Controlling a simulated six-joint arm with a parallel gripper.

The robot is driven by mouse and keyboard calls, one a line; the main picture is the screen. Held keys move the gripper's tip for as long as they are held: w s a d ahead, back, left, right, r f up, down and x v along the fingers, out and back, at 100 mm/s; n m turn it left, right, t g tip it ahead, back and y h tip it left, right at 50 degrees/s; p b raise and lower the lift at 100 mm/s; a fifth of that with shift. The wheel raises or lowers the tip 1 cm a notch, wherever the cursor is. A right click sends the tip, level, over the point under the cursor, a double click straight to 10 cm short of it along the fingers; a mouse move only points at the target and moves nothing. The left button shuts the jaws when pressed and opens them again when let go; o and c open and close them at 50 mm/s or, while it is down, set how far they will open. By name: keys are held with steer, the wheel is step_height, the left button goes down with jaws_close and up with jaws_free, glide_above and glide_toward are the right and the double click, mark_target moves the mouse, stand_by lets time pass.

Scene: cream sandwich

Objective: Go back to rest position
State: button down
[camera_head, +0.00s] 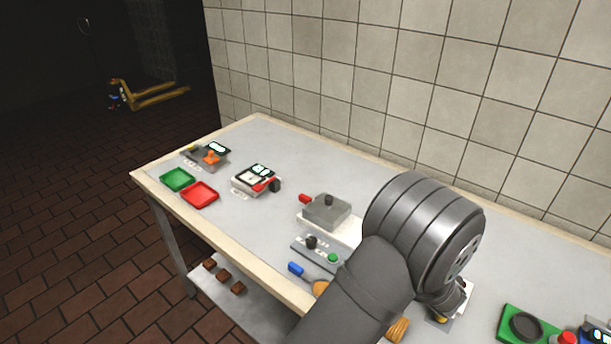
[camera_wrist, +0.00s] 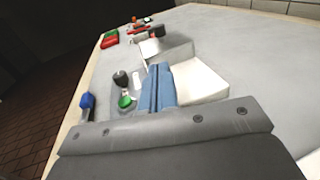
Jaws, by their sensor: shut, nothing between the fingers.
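My gripper (camera_wrist: 158,88) shows in the wrist view as two blue-grey fingers pressed together, with nothing between them. It points over the table (camera_head: 285,150), toward a control panel (camera_head: 318,252) with a black knob and a green button. In the wrist view the black knob (camera_wrist: 121,79) and the green button (camera_wrist: 125,101) lie just left of the fingers. In the head view my arm covers the right middle of the table, and the fingers are hidden behind it.
A grey lidded box with a red handle (camera_head: 327,210) stands behind the panel. Green (camera_head: 177,180) and red (camera_head: 199,194) trays lie at the left, near two small devices. A blue-handled tool (camera_head: 296,269) lies near the front edge. A green board (camera_head: 524,325) is at the right.

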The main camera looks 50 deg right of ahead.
mark_target(332, 202)
steer(key=x, duration=1.4)
steer(key=c, duration=2.1)
jaws_free()
